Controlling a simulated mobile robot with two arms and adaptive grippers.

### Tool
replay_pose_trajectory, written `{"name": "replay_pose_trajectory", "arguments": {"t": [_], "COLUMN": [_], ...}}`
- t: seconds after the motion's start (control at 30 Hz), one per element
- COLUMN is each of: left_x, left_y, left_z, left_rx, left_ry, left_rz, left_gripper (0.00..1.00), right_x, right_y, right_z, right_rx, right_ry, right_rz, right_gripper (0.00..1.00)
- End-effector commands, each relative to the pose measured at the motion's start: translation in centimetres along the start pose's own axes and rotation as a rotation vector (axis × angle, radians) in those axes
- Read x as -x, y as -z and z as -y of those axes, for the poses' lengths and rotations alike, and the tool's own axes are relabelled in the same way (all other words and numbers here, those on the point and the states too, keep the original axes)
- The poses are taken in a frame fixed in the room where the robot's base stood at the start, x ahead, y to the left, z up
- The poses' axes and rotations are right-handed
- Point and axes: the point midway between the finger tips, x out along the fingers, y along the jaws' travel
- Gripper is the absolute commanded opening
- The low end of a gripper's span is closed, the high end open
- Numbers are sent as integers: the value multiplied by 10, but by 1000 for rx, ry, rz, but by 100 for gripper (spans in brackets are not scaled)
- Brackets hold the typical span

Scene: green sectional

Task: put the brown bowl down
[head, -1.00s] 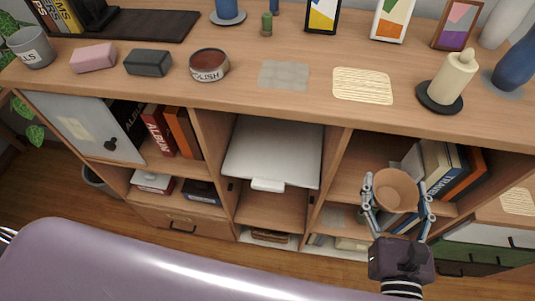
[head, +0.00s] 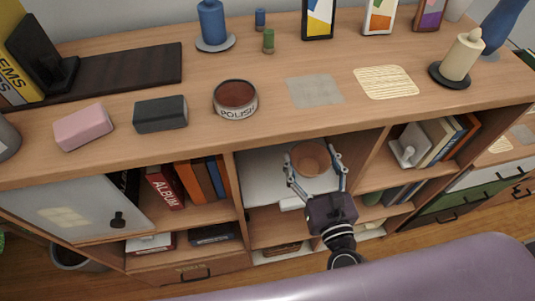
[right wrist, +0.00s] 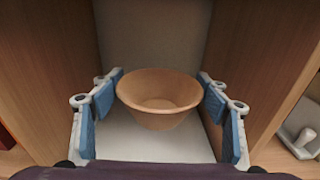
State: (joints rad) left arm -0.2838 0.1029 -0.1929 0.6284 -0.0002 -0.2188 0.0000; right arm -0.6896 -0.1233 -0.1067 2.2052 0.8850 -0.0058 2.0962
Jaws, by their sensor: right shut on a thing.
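The brown bowl (head: 310,160) is held upright by my right gripper (head: 314,168), whose fingers are shut on it from both sides. Gripper and bowl are at the opening of the shelf unit's middle compartment, in front of and above the white surface (head: 262,178) there. In the right wrist view the bowl (right wrist: 160,95) sits between the blue finger pads, with the white surface (right wrist: 150,140) below it and compartment walls on both sides. I cannot tell whether the bowl touches that surface. My left gripper is not in view.
The wooden top (head: 215,140) above carries a polish tin (head: 235,100), a dark block (head: 160,115), a pink block (head: 84,127) and a candle (head: 462,57). A white object (head: 409,146) and books stand in the right compartment. A purple sofa back (head: 440,268) is in front.

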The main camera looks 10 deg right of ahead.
Motion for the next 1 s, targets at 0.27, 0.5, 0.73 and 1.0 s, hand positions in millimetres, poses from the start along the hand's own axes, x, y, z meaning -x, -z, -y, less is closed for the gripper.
{"name": "replay_pose_trajectory", "arguments": {"t": [0.27,0.5,0.73,1.0], "left_x": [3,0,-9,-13], "left_y": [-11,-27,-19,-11], "left_z": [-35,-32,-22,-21], "left_rx": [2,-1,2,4], "left_ry": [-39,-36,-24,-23], "left_rz": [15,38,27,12], "left_gripper": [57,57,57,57], "right_x": [-59,-79,-82,-83], "right_y": [30,48,89,118], "right_z": [-15,-21,-20,-19], "right_rx": [2,6,8,9], "right_ry": [-14,-23,-23,-22], "right_rz": [3,-2,-2,-2], "right_gripper": [44,44,44,44]}}
